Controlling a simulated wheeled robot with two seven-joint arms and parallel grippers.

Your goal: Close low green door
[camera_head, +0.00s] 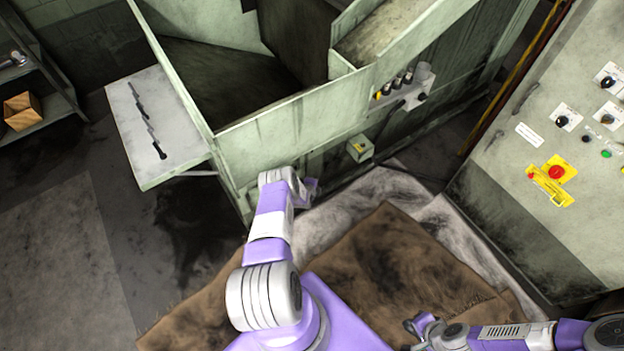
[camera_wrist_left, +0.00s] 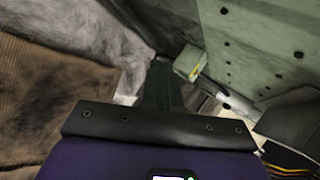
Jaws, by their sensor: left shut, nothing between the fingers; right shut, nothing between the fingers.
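The pale green machine (camera_head: 290,120) stands in the middle of the head view, with its low front face behind my left arm. I cannot clearly pick out the low green door there, nor tell how far open it is. My left gripper (camera_head: 311,187) is low against this front, mostly hidden by its own wrist. In the left wrist view its dark fingers (camera_wrist_left: 162,85) are together and empty, beside a green panel with holes (camera_wrist_left: 260,45). My right gripper (camera_head: 415,328) is shut and empty at the lower right, away from the machine.
A small green box with a yellow label (camera_head: 359,148) sticks out from the machine's low front. A side shelf (camera_head: 160,125) juts out at left. A control cabinet (camera_head: 540,190) stands at right. Brown cloth (camera_head: 385,265) and grey cloth (camera_head: 375,190) cover the floor in front.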

